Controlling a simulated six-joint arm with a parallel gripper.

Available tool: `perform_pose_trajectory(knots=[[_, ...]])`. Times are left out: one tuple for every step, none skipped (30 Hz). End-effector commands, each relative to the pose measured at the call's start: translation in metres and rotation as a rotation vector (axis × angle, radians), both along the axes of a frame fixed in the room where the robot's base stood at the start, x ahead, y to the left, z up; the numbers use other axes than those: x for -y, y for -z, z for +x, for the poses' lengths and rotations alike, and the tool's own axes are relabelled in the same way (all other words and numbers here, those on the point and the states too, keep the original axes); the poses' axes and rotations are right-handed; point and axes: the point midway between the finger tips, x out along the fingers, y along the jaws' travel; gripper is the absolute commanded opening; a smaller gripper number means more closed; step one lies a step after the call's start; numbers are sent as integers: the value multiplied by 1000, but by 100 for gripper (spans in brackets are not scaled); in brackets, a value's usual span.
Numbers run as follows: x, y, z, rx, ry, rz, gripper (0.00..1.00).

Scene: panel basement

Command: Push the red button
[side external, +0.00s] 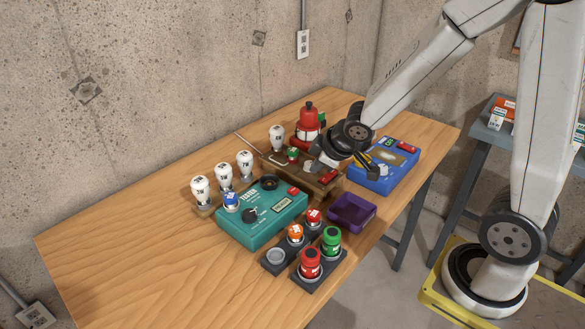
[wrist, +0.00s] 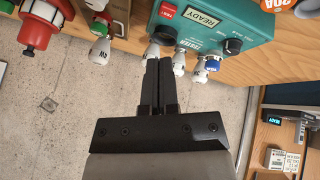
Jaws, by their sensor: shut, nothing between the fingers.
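Several red controls are in view, and I cannot tell which one the task means. A large red button (side external: 310,263) stands on a dark base at the front of the table, and a smaller red one (side external: 313,217) is behind it. The teal box has a small red TEST button (side external: 293,190), which also shows in the wrist view (wrist: 167,11). A tall red device (side external: 307,116) stands at the back; it shows at the upper left in the wrist view (wrist: 40,25). My gripper (wrist: 158,62) is shut and empty, apart from these controls. In the side view it is over the brown and blue boxes.
The teal box (side external: 262,222) sits mid-table with white bulbs (side external: 224,176) behind it. A green button (side external: 331,241), an orange button (side external: 295,233) and a purple tray (side external: 352,212) are near the front. A blue box (side external: 391,173) is at the right. The table's left part (side external: 130,250) is clear.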

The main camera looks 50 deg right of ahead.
Motion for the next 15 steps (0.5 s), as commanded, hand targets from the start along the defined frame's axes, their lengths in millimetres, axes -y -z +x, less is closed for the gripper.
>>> perform_pose_trajectory(knots=[[2,-1,7,21,-35,-15,0],[3,-2,11,36,-59,-24,0],[4,-4,17,53,-91,-36,0],[5,-5,21,67,-115,-45,0],[5,-6,24,79,-140,-52,0],[6,-7,29,96,-173,-63,0],[6,-8,33,109,-198,-71,0],[6,-9,36,119,-222,-78,0],[6,-10,40,134,-255,-87,0],[6,-10,43,145,-280,-93,0],[6,-11,46,154,-302,-99,0],[6,-11,49,166,-332,-105,0],[6,-12,51,173,-352,-109,0],[6,-12,53,181,-372,-113,0],[5,-13,55,189,-395,-118,0]])
